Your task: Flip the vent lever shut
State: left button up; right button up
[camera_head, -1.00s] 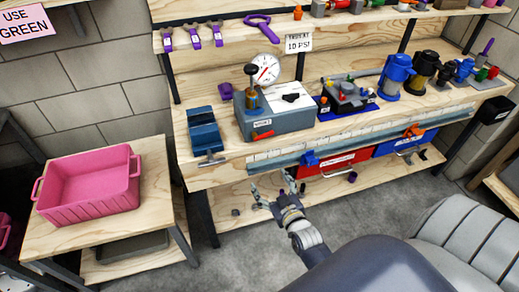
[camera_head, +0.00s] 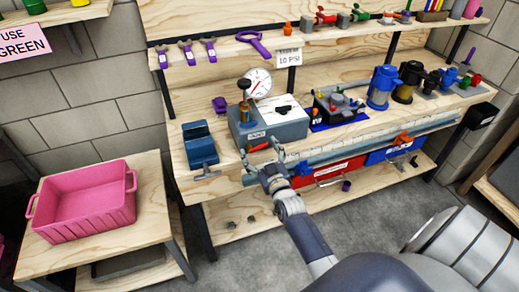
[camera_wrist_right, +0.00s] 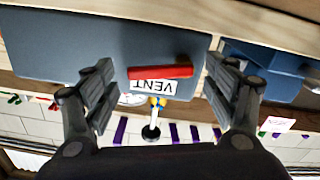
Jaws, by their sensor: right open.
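The red vent lever (camera_head: 258,147) sits on the front face of the grey box (camera_head: 284,125) with the pressure gauge on the workbench. In the right wrist view the lever (camera_wrist_right: 160,72) lies nearly level next to a white label (camera_wrist_right: 153,87) reading VENT, upside down in that picture. My right gripper (camera_head: 261,157) is just in front of the box at the bench edge. Its two fingers (camera_wrist_right: 167,85) are spread wide on either side of the lever, with nothing between them. Whether they touch the box I cannot tell. My left gripper is not in view.
A blue vise (camera_head: 200,146) stands left of the box. A gauge (camera_head: 258,83) and brass-and-black knob rise at the box's back left. A blue tray with a small device (camera_head: 337,108) is to the right. A pink bin (camera_head: 84,203) sits on a side table.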

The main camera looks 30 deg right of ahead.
jog(key=shift+w+d, duration=0.1)
jog(key=shift+w, duration=0.3)
jog(key=shift+c, duration=0.3)
jog(key=c, duration=1)
jog(key=shift+f+m, duration=0.15)
jog(key=shift+m, duration=0.6)
jog(key=shift+f+m, duration=0.15)
jog(key=shift+m, duration=0.6)
jog(key=o, duration=1.1)
jog(key=shift+c, duration=0.2)
jog(key=shift+s, duration=0.15)
jog(key=v, duration=1.1)
jog(key=shift+s, duration=0.4)
